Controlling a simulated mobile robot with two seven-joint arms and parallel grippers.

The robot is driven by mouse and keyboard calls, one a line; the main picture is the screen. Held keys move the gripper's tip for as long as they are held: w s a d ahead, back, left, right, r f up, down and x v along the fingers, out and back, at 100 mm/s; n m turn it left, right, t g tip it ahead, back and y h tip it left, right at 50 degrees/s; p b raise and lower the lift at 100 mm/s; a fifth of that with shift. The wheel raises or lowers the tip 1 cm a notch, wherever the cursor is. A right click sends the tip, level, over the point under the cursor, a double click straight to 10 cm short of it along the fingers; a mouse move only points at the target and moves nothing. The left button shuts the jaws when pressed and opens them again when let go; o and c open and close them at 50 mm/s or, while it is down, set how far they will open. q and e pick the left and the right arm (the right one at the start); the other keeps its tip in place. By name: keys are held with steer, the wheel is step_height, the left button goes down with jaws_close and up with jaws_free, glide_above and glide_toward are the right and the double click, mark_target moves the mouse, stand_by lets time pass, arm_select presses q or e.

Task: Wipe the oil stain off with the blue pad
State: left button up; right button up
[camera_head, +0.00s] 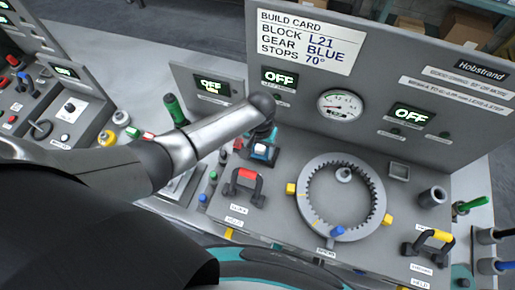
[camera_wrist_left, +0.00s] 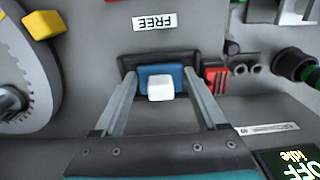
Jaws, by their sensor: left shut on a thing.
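The blue pad (camera_head: 261,151) has a white block on top and sits at the grey panel, left of the ring gear. In the left wrist view the blue pad (camera_wrist_left: 150,72) lies between my two fingers, in front of a dark recess or holder. My left gripper (camera_head: 263,146) points down at it and is shut on it. In the wrist view the gripper (camera_wrist_left: 160,80) has a finger on each side of the pad. I cannot tell whether the pad still touches its holder. I cannot make out an oil stain in either view. My right gripper is not in view.
A toothed ring gear (camera_head: 315,229) lies right of the pad, with yellow blocks at its edge. A red-topped handle (camera_head: 246,178) stands close in front, a yellow-topped handle (camera_head: 434,238) at the right. The upright back panel (camera_head: 365,75) bounds the space behind. A green-handled tool (camera_head: 174,108) stands left.

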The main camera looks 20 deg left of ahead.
arm_select(q)
steer(key=shift+s+d, duration=0.1)
steer(key=shift+d, duration=0.25)
steer(key=shift+a, duration=0.75)
steer(key=shift+s+d+f, duration=0.1)
steer(key=shift+d+f, duration=0.05)
steer(key=shift+d, duration=0.7)
steer(key=shift+a, duration=0.3)
steer(key=shift+d, duration=0.25)
